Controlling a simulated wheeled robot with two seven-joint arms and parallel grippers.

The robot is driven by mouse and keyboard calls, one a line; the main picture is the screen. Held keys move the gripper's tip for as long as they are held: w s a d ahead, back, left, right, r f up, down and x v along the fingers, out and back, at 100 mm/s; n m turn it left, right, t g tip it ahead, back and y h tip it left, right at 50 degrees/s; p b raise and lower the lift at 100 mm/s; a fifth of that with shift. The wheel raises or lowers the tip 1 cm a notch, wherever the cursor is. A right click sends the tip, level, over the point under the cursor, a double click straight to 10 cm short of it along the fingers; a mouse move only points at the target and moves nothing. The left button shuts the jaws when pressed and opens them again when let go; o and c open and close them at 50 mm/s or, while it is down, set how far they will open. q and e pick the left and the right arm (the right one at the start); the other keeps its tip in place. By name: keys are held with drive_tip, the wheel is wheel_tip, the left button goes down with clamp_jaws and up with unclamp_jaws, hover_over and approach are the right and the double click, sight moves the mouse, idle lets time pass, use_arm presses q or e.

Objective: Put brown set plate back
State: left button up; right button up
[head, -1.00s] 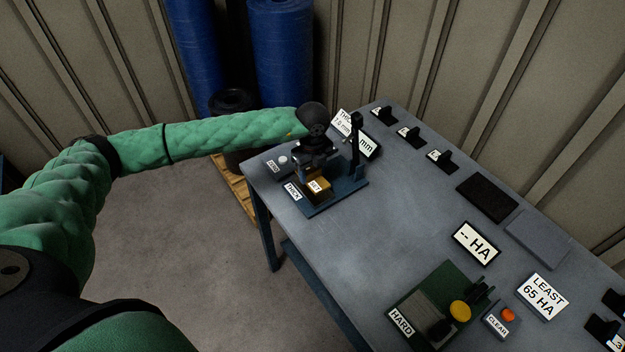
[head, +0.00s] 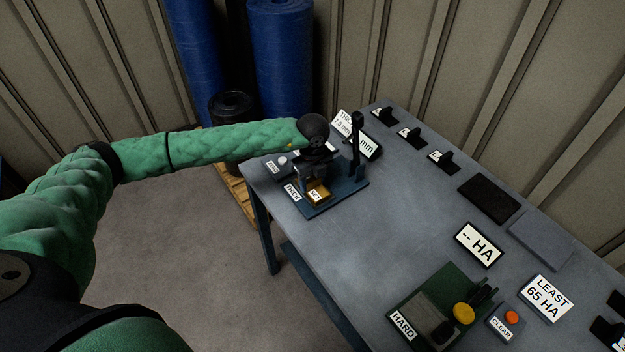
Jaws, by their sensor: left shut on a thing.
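The brown set plate (head: 319,195), a small brown block with a white label, is at the blue thickness gauge (head: 345,192) on the table's far left part. My left gripper (head: 313,182) is above and behind the plate and is shut on it. The gripper's dark body hides much of the gauge's middle and the plate's far side. I cannot tell whether the plate touches the gauge base. My right gripper is not in view.
The gauge's upright post (head: 357,135) stands close right of my left gripper. A white button box (head: 282,161) is to its left. A green hardness stand (head: 446,290) and a clear button box (head: 507,322) are at the front. The table between is clear.

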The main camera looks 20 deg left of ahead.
sight(312, 179)
use_arm(q)
drive_tip(key=o, duration=1.6)
drive_tip(key=shift+c, duration=0.2)
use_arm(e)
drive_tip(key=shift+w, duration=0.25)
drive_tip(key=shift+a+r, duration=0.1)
use_arm(q)
drive_tip(key=shift+r+p, duration=0.15)
drive_tip(key=shift+p, duration=0.35)
wheel_tip(312, 179, up, 3)
drive_tip(key=shift+f+p, duration=0.2)
drive_tip(key=shift+p, duration=0.1)
wheel_tip(312, 179, up, 4)
drive_tip(key=shift+s+f+p, duration=0.15)
drive_tip(key=shift+p, duration=0.15)
drive_tip(key=shift+r, duration=0.6)
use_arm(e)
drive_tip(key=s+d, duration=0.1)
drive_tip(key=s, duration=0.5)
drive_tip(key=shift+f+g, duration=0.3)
